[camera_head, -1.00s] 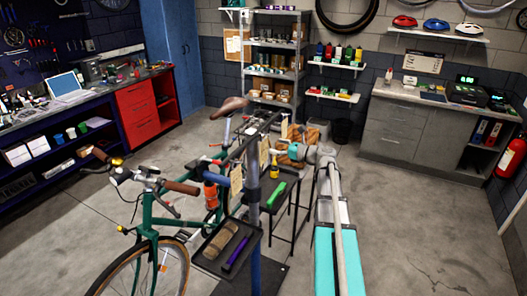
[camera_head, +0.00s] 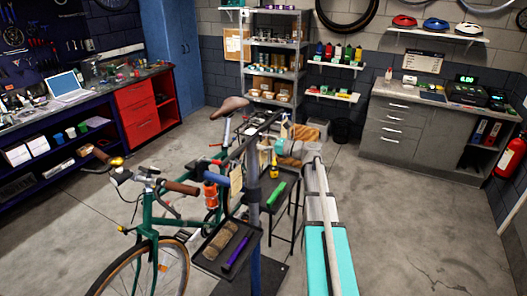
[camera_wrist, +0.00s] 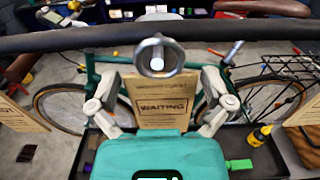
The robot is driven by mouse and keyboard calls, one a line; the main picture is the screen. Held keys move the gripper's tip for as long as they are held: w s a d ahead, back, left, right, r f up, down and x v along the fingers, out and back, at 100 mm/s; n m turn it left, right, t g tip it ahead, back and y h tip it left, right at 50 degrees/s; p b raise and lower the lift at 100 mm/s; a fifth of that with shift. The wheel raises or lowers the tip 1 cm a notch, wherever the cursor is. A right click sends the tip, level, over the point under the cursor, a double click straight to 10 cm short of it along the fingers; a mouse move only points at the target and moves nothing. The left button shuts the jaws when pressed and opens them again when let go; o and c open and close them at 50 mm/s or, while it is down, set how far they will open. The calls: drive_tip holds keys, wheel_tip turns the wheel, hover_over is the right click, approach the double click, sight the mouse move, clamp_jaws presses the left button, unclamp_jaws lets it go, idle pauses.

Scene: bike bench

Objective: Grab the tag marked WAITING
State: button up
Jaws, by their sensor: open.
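The tan tag marked WAITING (camera_wrist: 163,106) hangs upright from a hook with a round metal end (camera_wrist: 159,57) on a dark bar, in the middle of the wrist view. My gripper (camera_wrist: 162,92) is open, with one finger on each side of the tag. I cannot tell whether either finger touches it. The tag's lower edge is close above my teal gripper body in the picture. In the head view my gripper is small and partly hidden by my arm, near the stand, and I cannot make out the WAITING tag there.
Other tan tags hang at the left (camera_wrist: 18,114) and right (camera_wrist: 304,118) of the wrist view. The dark bar (camera_wrist: 60,42) crosses above. A green bicycle (camera_head: 150,215) stands behind the tags. A tray (camera_head: 213,262) on the stand holds a brush and a purple tool.

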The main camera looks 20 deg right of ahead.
idle(0.5)
drive_tip(key=c, duration=0.5)
drive_tip(key=shift+r, duration=0.1)
drive_tip(key=shift+c, duration=0.2)
drive_tip(key=shift+r+p, duration=0.9)
drive_tip(key=shift+p, duration=0.1)
drive_tip(key=v, duration=1.8)
drive_tip(key=shift+f, duration=0.3)
